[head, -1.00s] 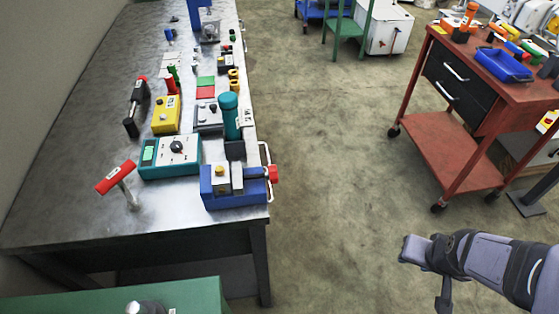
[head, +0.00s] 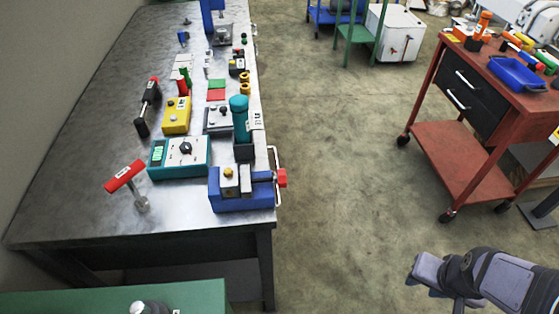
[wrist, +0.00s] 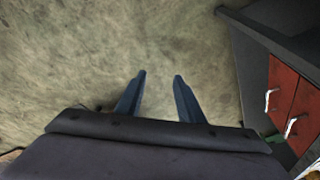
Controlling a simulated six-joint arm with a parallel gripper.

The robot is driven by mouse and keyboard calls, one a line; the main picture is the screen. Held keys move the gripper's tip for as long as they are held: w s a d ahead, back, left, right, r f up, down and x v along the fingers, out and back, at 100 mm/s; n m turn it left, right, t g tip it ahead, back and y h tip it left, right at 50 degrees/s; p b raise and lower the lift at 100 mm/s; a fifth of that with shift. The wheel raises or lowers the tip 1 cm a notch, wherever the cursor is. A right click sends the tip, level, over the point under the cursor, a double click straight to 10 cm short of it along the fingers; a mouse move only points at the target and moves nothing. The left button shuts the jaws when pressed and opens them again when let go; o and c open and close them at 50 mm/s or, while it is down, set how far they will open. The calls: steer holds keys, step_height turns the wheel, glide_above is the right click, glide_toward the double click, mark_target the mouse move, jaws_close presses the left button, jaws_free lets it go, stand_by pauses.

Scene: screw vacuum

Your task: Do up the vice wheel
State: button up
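A blue vice (head: 236,198) sits at the near right corner of the metal workbench, with grey jaws and a brass-coloured knob on top. A red wheel (head: 282,178) is on its right end, just past the bench's edge. My gripper (wrist: 160,80) is open and empty over bare floor in the wrist view, its two dark blue fingers apart. In the head view my arm is at the lower right, well to the right of the vice. The vice does not show in the wrist view.
The workbench (head: 75,185) carries a teal meter (head: 168,168), a red-handled tool (head: 125,177), a yellow box (head: 176,115) and a teal cylinder (head: 240,120) behind the vice. A red cart (head: 455,150) stands at the right. The floor between (head: 345,160) is clear.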

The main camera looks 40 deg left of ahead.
mark_target(282, 182)
steer(key=w+a+r+n+t+y+p, duration=0.1)
steer(key=w+a+r+n+t+y, duration=0.2)
steer(key=a, duration=0.8)
steer(key=w+a+r+t+y+p, duration=0.1)
steer(key=w+a+r+t+y, duration=0.2)
steer(key=a, duration=0.7)
steer(key=s+a+r+n+t+y, duration=0.1)
steer(key=s+a+r+y, duration=0.15)
steer(key=a, duration=0.25)
steer(key=s+a+r+n+t+y+p, duration=0.1)
steer(key=s+a+r, duration=0.1)
steer(key=a+r, duration=0.15)
steer(key=s+a+r+n+t+y, duration=0.1)
steer(key=s+a+r+y, duration=0.1)
steer(key=a, duration=0.3)
steer(key=shift+n+t+y, duration=0.25)
steer(key=shift+n+t, duration=0.25)
steer(key=shift+n, duration=0.1)
steer(key=s+a+f+b, duration=0.2)
steer(key=f, duration=0.1)
steer(key=shift+s+f+b, duration=0.15)
steer(key=shift+s+b, duration=0.15)
steer(key=shift+s, duration=0.1)
steer(key=shift+s+f, duration=0.15)
steer(key=shift+f, duration=0.05)
steer(key=p+x, duration=0.1)
steer(key=x, duration=0.6)
steer(key=shift+p, duration=0.35)
steer(key=shift+a, duration=0.1)
